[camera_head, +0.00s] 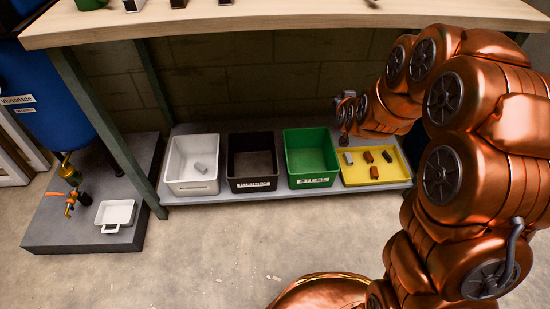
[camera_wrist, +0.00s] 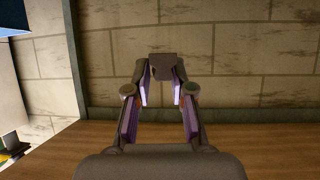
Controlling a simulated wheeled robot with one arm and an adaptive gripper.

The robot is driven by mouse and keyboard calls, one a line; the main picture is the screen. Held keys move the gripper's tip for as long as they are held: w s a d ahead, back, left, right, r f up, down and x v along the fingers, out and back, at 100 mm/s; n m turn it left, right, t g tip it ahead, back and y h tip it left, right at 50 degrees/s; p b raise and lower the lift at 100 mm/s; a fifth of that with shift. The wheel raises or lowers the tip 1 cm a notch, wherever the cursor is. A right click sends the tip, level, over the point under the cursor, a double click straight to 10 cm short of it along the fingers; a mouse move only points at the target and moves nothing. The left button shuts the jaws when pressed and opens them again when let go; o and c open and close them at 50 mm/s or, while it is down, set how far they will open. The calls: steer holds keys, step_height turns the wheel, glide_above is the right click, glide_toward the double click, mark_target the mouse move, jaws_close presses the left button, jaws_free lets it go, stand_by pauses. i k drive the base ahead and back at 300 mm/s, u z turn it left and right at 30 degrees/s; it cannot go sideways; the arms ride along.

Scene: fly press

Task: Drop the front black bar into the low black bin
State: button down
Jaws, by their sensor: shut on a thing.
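My gripper (camera_head: 345,112) is above the left back part of the yellow tray, near the green bin. In the wrist view its two fingers (camera_wrist: 162,88) are shut on a dark bar (camera_wrist: 163,66), held at the fingertips. The low black bin (camera_head: 253,184) stands on the lower shelf, left of the green bin, and looks empty. Another dark bar (camera_head: 387,157) lies in the yellow tray.
The yellow tray (camera_head: 375,181) also holds a grey bar and brown bars. The green bin (camera_head: 310,168) stands between it and the black bin. A white bin (camera_head: 192,187) with a grey piece is at left. The wooden tabletop (camera_head: 280,18) overhangs the shelf.

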mark_target(258, 170)
steer(key=z, duration=1.1)
steer(key=k, duration=1.5)
steer(key=u, duration=1.9)
steer(key=i, duration=1.5)
steer(key=u, duration=0.05)
